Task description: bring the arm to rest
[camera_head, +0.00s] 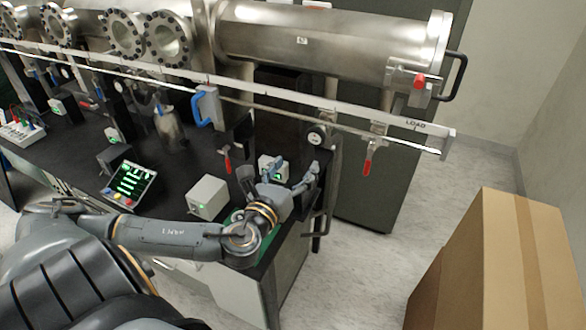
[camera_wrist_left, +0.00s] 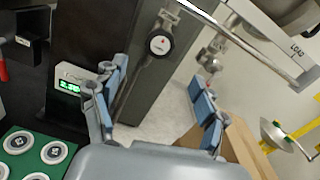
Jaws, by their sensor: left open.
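My left gripper (camera_head: 297,166) is above the right end of the black bench (camera_head: 180,165), its arm reaching in from the left. In the left wrist view my left gripper (camera_wrist_left: 160,92) has its two blue-padded fingers spread apart with nothing between them. Floor and a grey cabinet show behind the gap. In the head view the fingers are in front of a small box with a green display (camera_head: 273,168); this box also shows left of the fingers in the wrist view (camera_wrist_left: 70,86). My right gripper is not in view.
A green mat with round discs (camera_wrist_left: 52,152) lies at lower left in the wrist view. A metal chamber (camera_head: 320,38) and a rail marked LOAD (camera_head: 400,122) run above the bench. A cardboard box (camera_head: 505,265) stands at right. Floor between is clear.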

